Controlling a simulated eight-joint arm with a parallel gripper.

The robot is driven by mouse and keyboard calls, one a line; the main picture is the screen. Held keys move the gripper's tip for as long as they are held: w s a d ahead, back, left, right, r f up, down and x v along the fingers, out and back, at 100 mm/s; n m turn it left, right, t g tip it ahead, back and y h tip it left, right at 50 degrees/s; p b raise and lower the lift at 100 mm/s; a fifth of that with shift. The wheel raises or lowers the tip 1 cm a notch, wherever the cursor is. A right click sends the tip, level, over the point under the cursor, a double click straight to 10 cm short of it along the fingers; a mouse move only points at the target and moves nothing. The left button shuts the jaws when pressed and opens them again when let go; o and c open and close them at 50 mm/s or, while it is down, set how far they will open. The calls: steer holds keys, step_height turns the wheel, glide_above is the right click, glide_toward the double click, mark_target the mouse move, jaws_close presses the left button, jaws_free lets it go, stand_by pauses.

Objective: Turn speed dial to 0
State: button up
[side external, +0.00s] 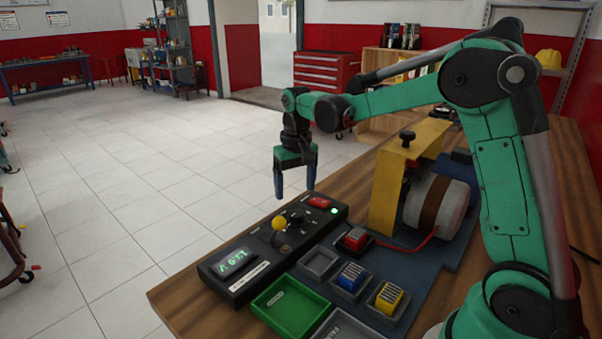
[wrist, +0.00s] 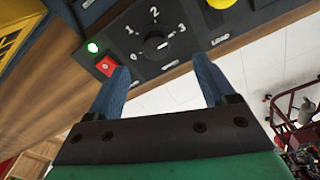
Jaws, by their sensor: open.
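The speed dial (wrist: 155,46) is a dark round knob on the black control panel (side external: 238,293), ringed by the marks 0, 1, 2 and 3 in the wrist view. A small pale mark shows on the knob, but I cannot surely tell which number it points at. The dial also shows in the side view (side external: 297,218), behind the yellow-knobbed lever. My gripper (side external: 295,191) points down with blue fingers apart and empty, above the panel's far edge. In the wrist view, my gripper (wrist: 161,68) has its fingertips on either side of the dial's lower area, apart from the knob.
A yellow-knobbed lever (side external: 278,224) stands beside the dial, near the LOAD label. A red switch (side external: 319,202) and lit green lamp (side external: 334,210) are on its other side. A green display (side external: 234,259), trays (side external: 280,303) and a yellow-framed motor (side external: 398,185) are nearby.

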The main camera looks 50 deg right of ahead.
mark_target(296, 213)
steer(key=shift+w+d+f, duration=0.3)
steer(key=shift+d+f, duration=0.1)
steer(key=shift+f, duration=3)
jaws_close()
